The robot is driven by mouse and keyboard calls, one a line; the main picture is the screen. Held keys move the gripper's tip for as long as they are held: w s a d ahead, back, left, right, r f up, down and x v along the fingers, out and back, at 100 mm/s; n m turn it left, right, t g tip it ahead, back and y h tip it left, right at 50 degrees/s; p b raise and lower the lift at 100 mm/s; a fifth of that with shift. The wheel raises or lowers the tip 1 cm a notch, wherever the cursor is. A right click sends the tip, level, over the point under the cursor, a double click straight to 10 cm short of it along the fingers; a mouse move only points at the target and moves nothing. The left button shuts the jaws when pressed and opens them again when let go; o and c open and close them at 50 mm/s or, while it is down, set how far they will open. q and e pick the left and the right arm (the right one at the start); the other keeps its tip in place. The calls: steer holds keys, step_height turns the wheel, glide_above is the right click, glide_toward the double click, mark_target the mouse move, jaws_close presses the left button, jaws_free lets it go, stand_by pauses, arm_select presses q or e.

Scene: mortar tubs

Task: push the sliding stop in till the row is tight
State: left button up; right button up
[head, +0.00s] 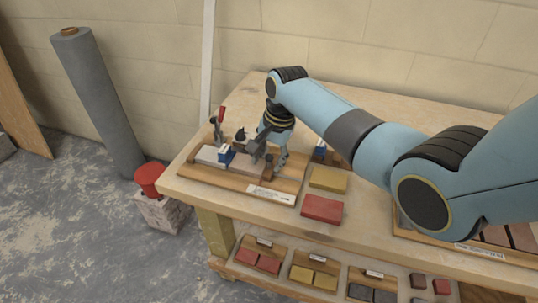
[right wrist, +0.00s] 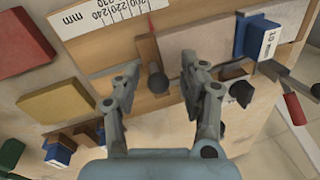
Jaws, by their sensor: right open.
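The row lies in a wooden jig (head: 283,187) at the table's left end. It holds a grey tile (head: 210,156), a blue spacer (head: 226,153) and a pinkish-grey tile (head: 246,167); this tile (right wrist: 196,45) and the spacer (right wrist: 258,38) also show in the right wrist view. The brown sliding stop (right wrist: 147,50), with a dark knob, stands at the tile's end. I cannot tell whether they touch. My right gripper (right wrist: 160,76) is open, pointing down, its fingers on either side of the stop's knob. Contact is unclear. My left gripper is not in view.
A red-handled clamp (head: 220,117) stands at the jig's far left end. A yellow block (head: 328,180) and a red block (head: 322,209) lie right of the jig. A ruler strip (right wrist: 110,12) runs along the jig's edge. Labelled bins sit on the lower shelf.

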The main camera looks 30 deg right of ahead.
step_height(320, 180, up, 12)
steer(key=s+d, duration=0.1)
steer(key=s, duration=0.1)
steer(key=shift+f, duration=0.15)
stand_by(0.5)
